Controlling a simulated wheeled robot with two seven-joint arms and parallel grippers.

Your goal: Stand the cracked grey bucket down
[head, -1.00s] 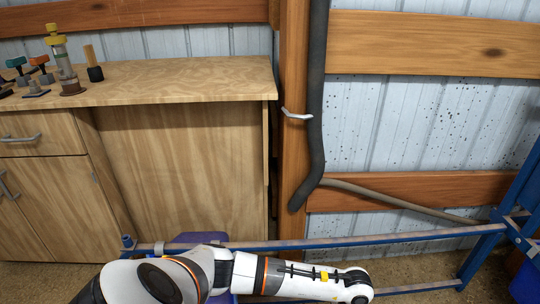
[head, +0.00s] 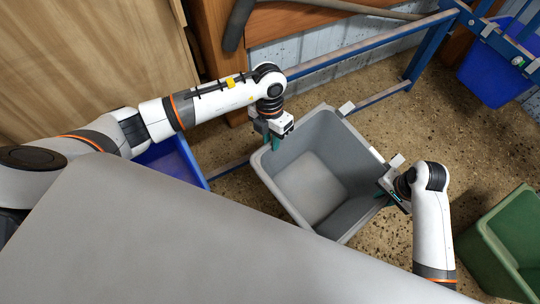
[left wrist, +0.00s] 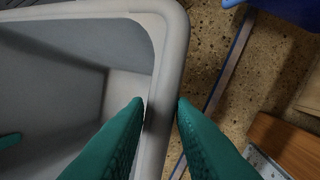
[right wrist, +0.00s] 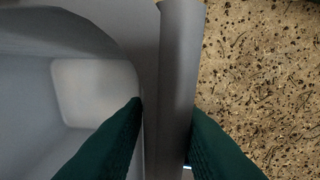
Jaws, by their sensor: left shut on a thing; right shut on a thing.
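The grey bucket (head: 312,185) is open at the top, and I look down into its empty inside in the head view. I see no clear crack on it. My left gripper (head: 274,141) is shut on its left rim; that rim runs between the fingers in the left wrist view (left wrist: 165,90). My right gripper (head: 386,193) is shut on the right rim, which also shows between the fingers in the right wrist view (right wrist: 176,80). The bucket's underside is hidden, so I cannot tell whether it touches the floor.
A blue metal rail (head: 365,47) runs behind the bucket, with pale tabs (head: 346,108) near the bucket's far rim. A blue bin (head: 172,158) is to the left, another blue bin (head: 497,72) at the far right. A green bin (head: 508,235) stands at right. Speckled floor (head: 455,135) lies bare between.

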